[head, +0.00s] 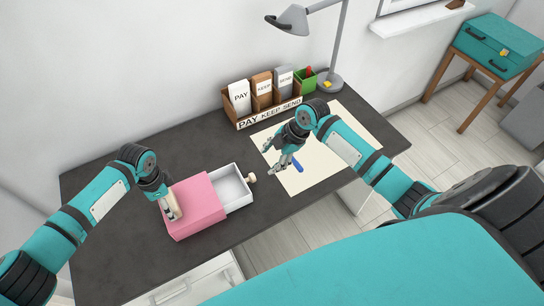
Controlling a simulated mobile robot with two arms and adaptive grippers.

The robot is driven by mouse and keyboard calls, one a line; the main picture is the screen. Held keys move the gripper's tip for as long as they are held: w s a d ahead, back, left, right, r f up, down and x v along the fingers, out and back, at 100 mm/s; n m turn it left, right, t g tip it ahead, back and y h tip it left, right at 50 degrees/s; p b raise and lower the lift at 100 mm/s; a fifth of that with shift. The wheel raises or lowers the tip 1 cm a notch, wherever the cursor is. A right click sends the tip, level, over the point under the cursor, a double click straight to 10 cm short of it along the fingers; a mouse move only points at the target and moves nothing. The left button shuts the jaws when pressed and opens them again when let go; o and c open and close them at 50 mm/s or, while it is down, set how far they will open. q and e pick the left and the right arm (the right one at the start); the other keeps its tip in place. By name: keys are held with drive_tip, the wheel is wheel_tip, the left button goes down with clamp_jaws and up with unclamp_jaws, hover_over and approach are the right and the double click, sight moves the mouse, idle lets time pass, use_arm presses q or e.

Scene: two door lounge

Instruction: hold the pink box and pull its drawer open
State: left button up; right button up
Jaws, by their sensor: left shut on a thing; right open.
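The pink box (200,204) sits on the dark desk at the left of the middle. Its white drawer (239,201) sticks out of the right side, and its inside looks empty. A round cream knob (251,177) is on the drawer's outer end. My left gripper (172,210) is shut on a beige part at the left end of the pink box. What that beige part belongs to is partly hidden by the gripper. My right gripper (274,165) is open and empty, above the cream sheet, to the right of the knob and apart from it.
A cream sheet (322,172) with a blue item (298,164) lies on the desk (112,239). A sorter (266,117) marked PAY, KEEP, SEND, a green container (305,80) and a grey lamp (331,82) stand behind. A teal case (498,45) rests on a wooden stand at the far right.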

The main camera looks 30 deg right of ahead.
use_arm(q)
drive_tip(key=shift+f, duration=0.1)
drive_tip(key=o, duration=0.9)
